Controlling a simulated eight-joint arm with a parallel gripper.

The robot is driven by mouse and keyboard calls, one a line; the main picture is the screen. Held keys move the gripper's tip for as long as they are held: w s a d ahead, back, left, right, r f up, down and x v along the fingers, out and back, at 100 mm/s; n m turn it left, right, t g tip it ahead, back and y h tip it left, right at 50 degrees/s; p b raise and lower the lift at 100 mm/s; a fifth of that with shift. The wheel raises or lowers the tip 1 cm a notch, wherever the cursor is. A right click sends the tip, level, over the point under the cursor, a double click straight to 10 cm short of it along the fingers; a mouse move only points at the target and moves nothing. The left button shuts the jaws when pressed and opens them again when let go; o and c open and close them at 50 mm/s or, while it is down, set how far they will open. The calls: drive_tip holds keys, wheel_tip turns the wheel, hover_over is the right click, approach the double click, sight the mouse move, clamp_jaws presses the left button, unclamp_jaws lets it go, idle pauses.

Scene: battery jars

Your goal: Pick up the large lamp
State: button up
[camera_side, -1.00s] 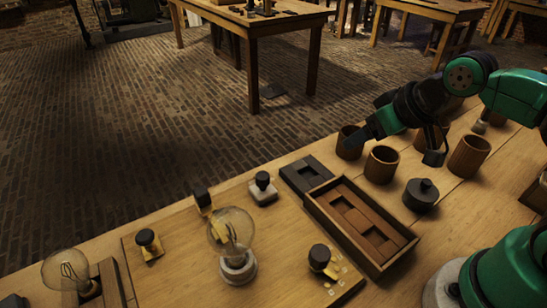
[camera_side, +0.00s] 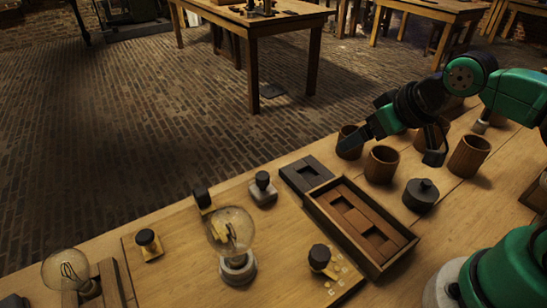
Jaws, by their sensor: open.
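A clear glass lamp (camera_side: 231,230) stands upright on a pale round socket on the wooden board, left of centre. A second clear lamp (camera_side: 66,270) is at the far left, by a wooden rack. My gripper (camera_side: 396,148) is open and empty, above the wooden jars at the right. It is well to the right of both lamps and behind them.
Several brown jars (camera_side: 382,165) stand beneath and around my gripper. A dark lidded pot (camera_side: 420,195) and an open wooden tray of blocks (camera_side: 314,205) lie between it and the lamps. Black-knobbed pieces, including one (camera_side: 263,188), surround the upright lamp on the board (camera_side: 190,275).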

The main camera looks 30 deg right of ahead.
sight(237, 219)
drive_tip(key=shift+o, duration=0.5)
drive_tip(key=a+n+g+y, duration=0.1)
drive_tip(key=a+n, duration=0.4)
drive_tip(key=a, duration=0.2)
drive_tip(key=s+a+n+g+y, duration=0.1)
drive_tip(key=a+n, duration=0.4)
drive_tip(key=a, duration=0.3)
drive_tip(key=s+a+n+g+y, duration=0.1)
drive_tip(key=a+n+g+y, duration=0.1)
drive_tip(key=a+n, duration=0.3)
drive_tip(key=shift+a+n, duration=0.4)
drive_tip(key=shift+a, duration=0.8)
drive_tip(key=shift+a+f, duration=0.15)
drive_tip(key=shift+f, duration=0.1)
drive_tip(key=shift+x, duration=2.45)
drive_tip(key=c, duration=1.3)
